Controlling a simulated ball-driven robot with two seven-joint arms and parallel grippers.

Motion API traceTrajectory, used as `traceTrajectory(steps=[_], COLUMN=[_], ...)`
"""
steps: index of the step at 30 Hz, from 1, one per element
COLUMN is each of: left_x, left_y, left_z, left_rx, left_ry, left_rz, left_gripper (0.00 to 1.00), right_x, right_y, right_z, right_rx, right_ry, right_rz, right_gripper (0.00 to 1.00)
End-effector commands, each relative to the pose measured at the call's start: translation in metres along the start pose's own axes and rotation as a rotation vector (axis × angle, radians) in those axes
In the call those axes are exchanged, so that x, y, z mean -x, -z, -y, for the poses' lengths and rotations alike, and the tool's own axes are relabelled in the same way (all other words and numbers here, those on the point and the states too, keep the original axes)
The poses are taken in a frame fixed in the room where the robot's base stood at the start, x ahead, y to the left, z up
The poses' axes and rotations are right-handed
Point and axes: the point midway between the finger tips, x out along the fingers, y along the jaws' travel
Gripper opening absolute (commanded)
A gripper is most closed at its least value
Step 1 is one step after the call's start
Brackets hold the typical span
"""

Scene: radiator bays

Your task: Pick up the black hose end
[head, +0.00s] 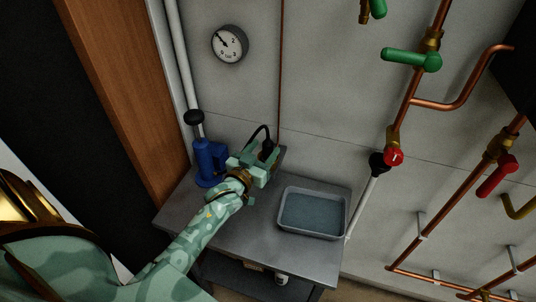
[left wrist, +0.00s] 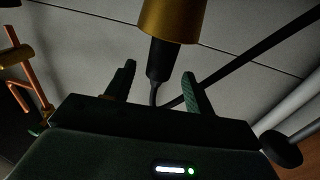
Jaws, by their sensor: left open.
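The black hose end (head: 267,149) stands at the back of the grey metal table, beside my left gripper, with a thin black hose looping over it. In the left wrist view, the hose end shows as a black sleeve (left wrist: 161,60) below a wide brass part (left wrist: 172,20). My left gripper (head: 262,163) reaches in over the table. In the left wrist view, its two fingers (left wrist: 157,88) are apart, one on each side of the sleeve in the picture. I cannot tell whether they touch it. My right gripper is not in view.
A blue hand pump (head: 208,163) with a black knob stands left of the gripper. A grey tray (head: 283,226) sits at right on the table (head: 180,211). A gauge (head: 229,44) hangs on the wall. Copper pipes (head: 409,100) with green and red valve handles run at right.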

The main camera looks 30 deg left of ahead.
Motion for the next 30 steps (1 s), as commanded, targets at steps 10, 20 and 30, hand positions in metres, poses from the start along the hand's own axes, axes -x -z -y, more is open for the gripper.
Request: traceTrajectory(steps=[10,20,30], left_x=[-0.03,-0.029,-0.029], left_y=[0.001,0.001,0.006], left_z=[-0.001,-0.001,-0.001], left_rx=[0.0,0.0,-0.001], left_ry=[-0.001,-0.001,0.0], left_rz=[0.001,0.001,0.0], left_gripper=[0.54,0.04,0.0], right_x=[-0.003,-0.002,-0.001], right_y=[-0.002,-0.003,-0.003], right_z=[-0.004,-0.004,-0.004], right_rx=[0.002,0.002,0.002], right_ry=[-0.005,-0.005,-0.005], right_rz=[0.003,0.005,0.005], right_gripper=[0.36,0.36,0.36])
